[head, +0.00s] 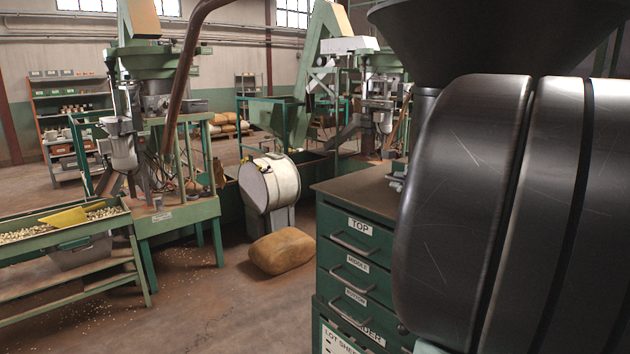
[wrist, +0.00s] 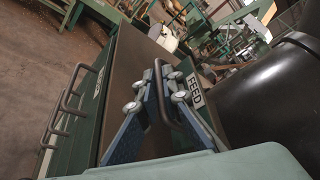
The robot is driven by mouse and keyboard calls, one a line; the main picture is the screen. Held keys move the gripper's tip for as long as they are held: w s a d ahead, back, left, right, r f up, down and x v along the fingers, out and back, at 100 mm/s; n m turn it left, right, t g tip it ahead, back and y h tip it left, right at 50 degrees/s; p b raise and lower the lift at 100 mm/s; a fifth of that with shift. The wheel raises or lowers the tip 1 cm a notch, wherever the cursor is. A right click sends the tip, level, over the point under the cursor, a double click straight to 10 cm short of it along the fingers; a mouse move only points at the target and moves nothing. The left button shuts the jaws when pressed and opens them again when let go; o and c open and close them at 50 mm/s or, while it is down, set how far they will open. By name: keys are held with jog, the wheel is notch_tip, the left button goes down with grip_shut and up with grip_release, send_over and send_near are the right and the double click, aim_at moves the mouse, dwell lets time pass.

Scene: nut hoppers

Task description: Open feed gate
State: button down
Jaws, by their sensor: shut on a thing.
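In the wrist view my gripper (wrist: 166,72) has its two blue-padded fingers closed around a dark curved bar handle (wrist: 163,95). The handle stands beside a white label reading FEED (wrist: 195,91) on a green panel. Part of the handle is hidden by the fingers. How far the feed gate is open cannot be seen.
A green drawer cabinet (head: 357,237), labelled TOP and MIDDLE among others, stands near the middle right of the head view. A white drum (head: 280,184) and a brown sack (head: 282,250) are beyond it. A nut trough (head: 60,236) is at left. Open floor lies between.

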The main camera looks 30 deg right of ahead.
jog(key=c, duration=2.1)
grip_release()
jog(key=shift+d, duration=0.1)
